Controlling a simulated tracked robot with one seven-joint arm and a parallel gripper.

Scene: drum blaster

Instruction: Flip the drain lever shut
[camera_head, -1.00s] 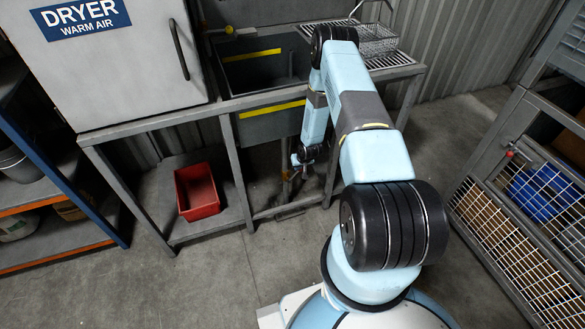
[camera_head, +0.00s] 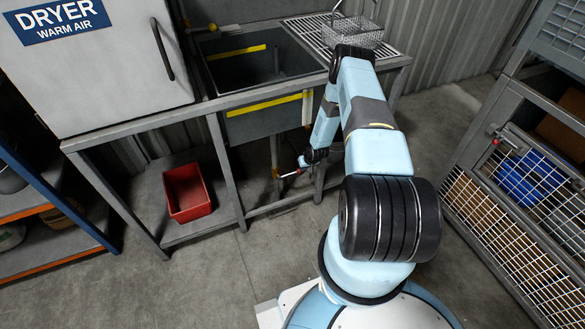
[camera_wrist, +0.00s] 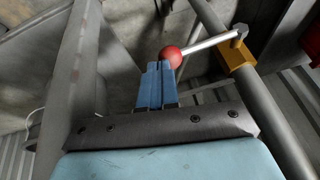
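The drain lever is a pale metal rod (camera_wrist: 208,44) with a red ball knob (camera_wrist: 172,57) at its free end. Its other end meets a brass-coloured valve (camera_wrist: 236,54) on the grey drain pipe. In the head view the lever (camera_head: 289,174) sticks out sideways from the pipe (camera_head: 275,158) under the sink, towards my gripper (camera_head: 308,160). In the wrist view my gripper's blue fingers (camera_wrist: 158,68) are together, with the knob right at their tips on the right side. The knob does not appear between them; whether they touch it I cannot tell.
The sink basin (camera_head: 246,62) and its grey frame (camera_head: 228,172) stand above and around the lever. A frame leg (camera_head: 319,182) is close to my gripper. A red bin (camera_head: 187,191) sits on the low shelf at left. A mesh cage (camera_head: 520,215) stands at right.

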